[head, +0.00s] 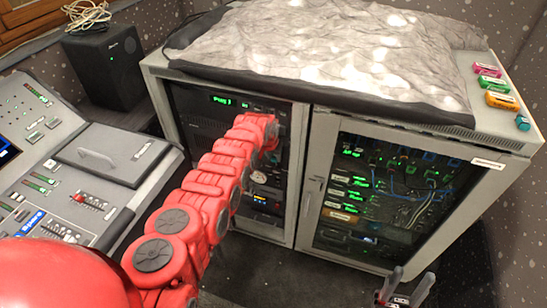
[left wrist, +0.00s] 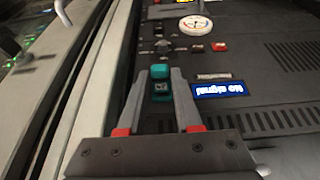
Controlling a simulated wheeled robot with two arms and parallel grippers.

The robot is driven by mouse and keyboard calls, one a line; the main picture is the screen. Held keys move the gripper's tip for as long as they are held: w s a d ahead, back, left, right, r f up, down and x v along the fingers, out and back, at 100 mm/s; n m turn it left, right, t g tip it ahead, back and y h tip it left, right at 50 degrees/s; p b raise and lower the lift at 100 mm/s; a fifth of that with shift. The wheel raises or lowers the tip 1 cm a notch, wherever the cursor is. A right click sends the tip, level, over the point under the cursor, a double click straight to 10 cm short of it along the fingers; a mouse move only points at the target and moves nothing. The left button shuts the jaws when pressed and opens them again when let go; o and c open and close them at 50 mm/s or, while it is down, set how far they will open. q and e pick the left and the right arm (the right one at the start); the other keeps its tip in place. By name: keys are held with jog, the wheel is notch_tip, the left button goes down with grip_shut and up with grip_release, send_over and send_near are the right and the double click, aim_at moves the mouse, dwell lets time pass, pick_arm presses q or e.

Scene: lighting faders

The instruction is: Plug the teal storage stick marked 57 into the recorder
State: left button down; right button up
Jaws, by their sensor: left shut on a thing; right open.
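My left gripper (left wrist: 161,80) is shut on a teal storage stick (left wrist: 160,90) with a small dark label, too small to read surely. The stick's far end points at the dark front panel of a device, likely the recorder (left wrist: 262,88), with a lit "No signal" display. I cannot tell whether the stick's end is in a port. In the head view my red left arm reaches into the left bay of the grey cabinet (head: 298,170); its gripper is hidden there. My right gripper (head: 405,284) is open and empty at the bottom right.
On the cabinet's right top edge lie a pink stick (head: 487,71), a green one (head: 493,83), an orange one (head: 502,100) and a small teal object (head: 522,122). A grey cover (head: 330,45) lies on the top. A glass door (head: 400,195) fronts the right bay. A console (head: 85,180) stands left.

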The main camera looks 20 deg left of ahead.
dwell(0.4)
pick_arm(q)
jog(key=c, duration=0.5)
grip_release()
